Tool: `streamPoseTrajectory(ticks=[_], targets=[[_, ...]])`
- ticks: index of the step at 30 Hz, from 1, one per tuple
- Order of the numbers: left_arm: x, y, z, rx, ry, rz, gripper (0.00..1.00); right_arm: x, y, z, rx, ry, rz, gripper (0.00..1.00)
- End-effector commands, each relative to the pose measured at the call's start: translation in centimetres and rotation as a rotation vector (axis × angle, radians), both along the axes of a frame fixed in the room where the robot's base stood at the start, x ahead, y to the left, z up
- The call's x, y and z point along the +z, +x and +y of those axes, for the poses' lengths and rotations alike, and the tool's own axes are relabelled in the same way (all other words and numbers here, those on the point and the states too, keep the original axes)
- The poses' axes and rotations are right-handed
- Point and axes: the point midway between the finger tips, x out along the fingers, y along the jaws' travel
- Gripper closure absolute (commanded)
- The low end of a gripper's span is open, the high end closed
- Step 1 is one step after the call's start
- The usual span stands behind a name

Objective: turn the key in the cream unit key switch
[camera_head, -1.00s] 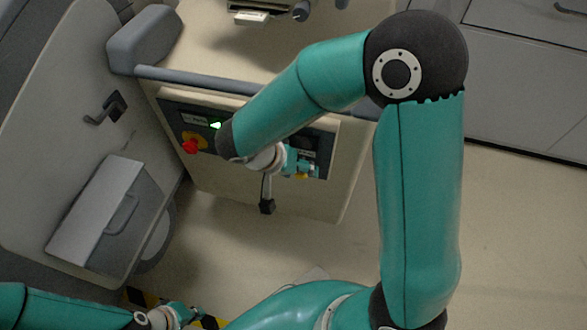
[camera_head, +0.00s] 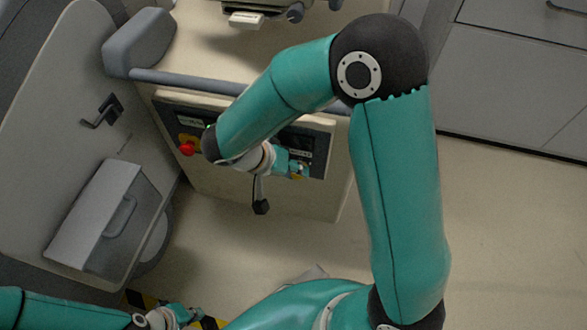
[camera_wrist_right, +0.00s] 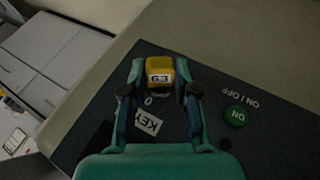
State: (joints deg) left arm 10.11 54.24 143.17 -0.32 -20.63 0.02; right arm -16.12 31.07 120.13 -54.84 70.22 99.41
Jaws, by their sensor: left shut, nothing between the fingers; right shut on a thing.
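The cream unit (camera_head: 325,201) has a dark control panel on its front, partly hidden by my right arm. My right gripper (camera_wrist_right: 159,92) is shut on the yellow key (camera_wrist_right: 160,67), whose head bears a white label, at the panel beside the KEY lettering (camera_wrist_right: 143,124). The key switch itself is mostly hidden under the fingers and key head. In the head view the right gripper (camera_head: 299,170) shows small at the panel's right part. My left gripper (camera_head: 195,317) is shut and empty at the bottom edge, away from the unit.
A green ON button (camera_wrist_right: 236,116) lies right of the key on the panel. A red knob (camera_head: 187,148) is at the panel's left end. A grey rail (camera_head: 190,81) runs above the panel. A grey box (camera_head: 95,215) stands left. Open floor (camera_head: 500,230) lies right.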

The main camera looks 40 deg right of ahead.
Motion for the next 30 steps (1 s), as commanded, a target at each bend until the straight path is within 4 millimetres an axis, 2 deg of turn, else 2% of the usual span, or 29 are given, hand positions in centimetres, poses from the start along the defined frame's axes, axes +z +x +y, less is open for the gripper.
streamPoseTrajectory(ticks=[5, 15, 24, 30], targets=[[0.59, 0.01, 0.00, 0.000, 0.000, 0.000, 1.00, -0.07, 0.17, 0.18, 0.002, -0.073, 0.086, 1.00], [0.64, 0.00, 0.01, 0.000, 0.000, 0.000, 1.00, -0.11, 0.20, 0.18, 0.002, -0.092, 0.108, 1.00], [1.12, 0.01, 0.00, 0.000, 0.000, 0.000, 1.00, -0.39, 0.34, 0.33, 0.002, -0.222, 0.260, 1.00], [1.07, 0.01, 0.01, 0.000, 0.000, 0.000, 1.00, -0.35, 0.34, 0.29, 0.002, -0.225, 0.263, 1.00]])
